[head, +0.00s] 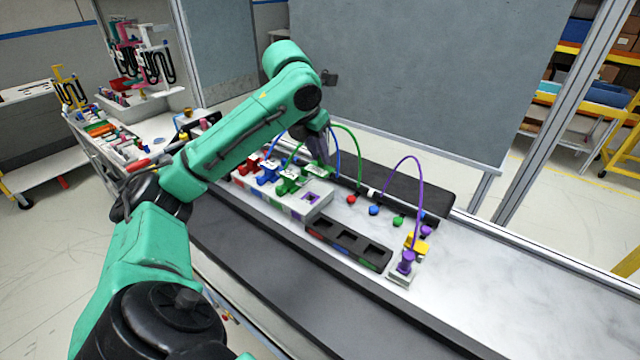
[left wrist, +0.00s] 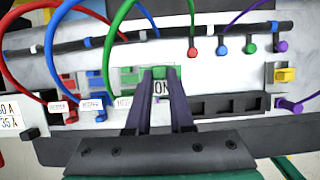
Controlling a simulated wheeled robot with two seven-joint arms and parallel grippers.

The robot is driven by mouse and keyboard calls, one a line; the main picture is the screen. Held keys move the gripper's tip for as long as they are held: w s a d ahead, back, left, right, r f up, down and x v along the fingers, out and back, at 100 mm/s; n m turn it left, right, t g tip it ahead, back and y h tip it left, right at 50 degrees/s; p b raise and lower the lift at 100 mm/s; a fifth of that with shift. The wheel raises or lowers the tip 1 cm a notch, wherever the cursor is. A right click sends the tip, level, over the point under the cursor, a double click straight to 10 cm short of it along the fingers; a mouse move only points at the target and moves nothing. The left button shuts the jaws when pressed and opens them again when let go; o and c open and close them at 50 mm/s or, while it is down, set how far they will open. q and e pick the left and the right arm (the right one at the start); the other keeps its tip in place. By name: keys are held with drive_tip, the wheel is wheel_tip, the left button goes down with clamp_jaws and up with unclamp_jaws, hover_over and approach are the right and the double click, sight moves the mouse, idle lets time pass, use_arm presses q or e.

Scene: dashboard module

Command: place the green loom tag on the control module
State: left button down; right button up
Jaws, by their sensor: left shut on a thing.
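My left gripper (head: 318,152) is low over the control module, pointing down. The green plug (head: 288,180) sits just left of the gripper. I cannot tell whether the held tag touches the module. My right gripper is not in view.
A black tray (head: 345,243) with empty pockets lies right of the module. A purple cable (head: 403,160) arches to a purple plug at right. Small red, blue and green knobs (head: 373,210) stand on the pale board. Blue and green cables arch close to the gripper.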

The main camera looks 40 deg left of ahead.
sight(320, 161)
use_arm(q)
drive_tip(key=x, duration=0.3)
drive_tip(key=shift+s+f, duration=0.15)
drive_tip(key=shift+s, duration=0.1)
drive_tip(key=f, duration=0.1)
drive_tip(key=f+b, duration=0.1)
drive_tip(key=shift+s+d+f, duration=0.1)
drive_tip(key=shift+s+f, duration=0.15)
drive_tip(key=shift+f, duration=0.1)
drive_tip(key=c, duration=1.2)
unclamp_jaws()
drive_tip(key=shift+w+f, duration=0.1)
drive_tip(key=shift+f, duration=0.1)
drive_tip(key=o, duration=0.4)
drive_tip(key=shift+r, duration=0.1)
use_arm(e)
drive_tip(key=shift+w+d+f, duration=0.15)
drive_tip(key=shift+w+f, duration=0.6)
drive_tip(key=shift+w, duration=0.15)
use_arm(q)
drive_tip(key=p+v, duration=0.1)
drive_tip(key=v, duration=1.1)
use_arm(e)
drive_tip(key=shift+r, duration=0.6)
